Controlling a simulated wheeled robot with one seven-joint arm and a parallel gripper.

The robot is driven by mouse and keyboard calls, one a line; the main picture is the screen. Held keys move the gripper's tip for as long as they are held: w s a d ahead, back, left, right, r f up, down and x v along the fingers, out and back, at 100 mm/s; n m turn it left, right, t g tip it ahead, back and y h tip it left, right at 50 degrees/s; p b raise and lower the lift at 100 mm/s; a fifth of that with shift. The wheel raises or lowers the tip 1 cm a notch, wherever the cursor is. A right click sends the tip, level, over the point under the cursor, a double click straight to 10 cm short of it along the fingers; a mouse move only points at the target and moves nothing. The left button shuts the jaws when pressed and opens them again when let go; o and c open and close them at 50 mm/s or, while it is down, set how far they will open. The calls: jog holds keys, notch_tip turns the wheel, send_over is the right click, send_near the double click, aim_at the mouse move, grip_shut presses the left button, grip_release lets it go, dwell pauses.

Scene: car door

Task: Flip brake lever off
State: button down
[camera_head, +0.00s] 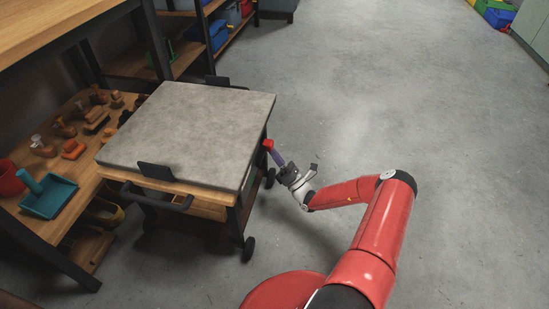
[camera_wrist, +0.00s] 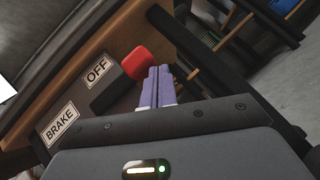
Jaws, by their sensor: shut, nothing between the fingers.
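The brake lever is a dark bar with a red knob (camera_wrist: 140,63) in the wrist view. Its dark bar (camera_wrist: 112,92) runs down-left from the knob, beside a white "OFF" label (camera_wrist: 97,70). A white "BRAKE" label (camera_wrist: 61,124) lies further down-left. My gripper (camera_wrist: 160,72) is shut and empty, its purple fingertips just right of the red knob; I cannot tell if they touch it. In the head view the red knob (camera_head: 268,144) shows at the right side of the cart (camera_head: 190,130), with my gripper (camera_head: 272,151) close against it.
A wooden shelf (camera_head: 60,200) with tools and a teal dustpan (camera_head: 48,196) stands left of the cart. A cart wheel (camera_head: 249,249) is near my arm. The grey floor to the right is clear.

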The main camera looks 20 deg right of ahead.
jog(key=shift+w+d+r, duration=0.1)
jog(key=shift+w+r, duration=0.05)
jog(key=shift+r, duration=0.25)
dwell(0.3)
jog(key=v, duration=0.8)
jog(key=shift+f, duration=0.15)
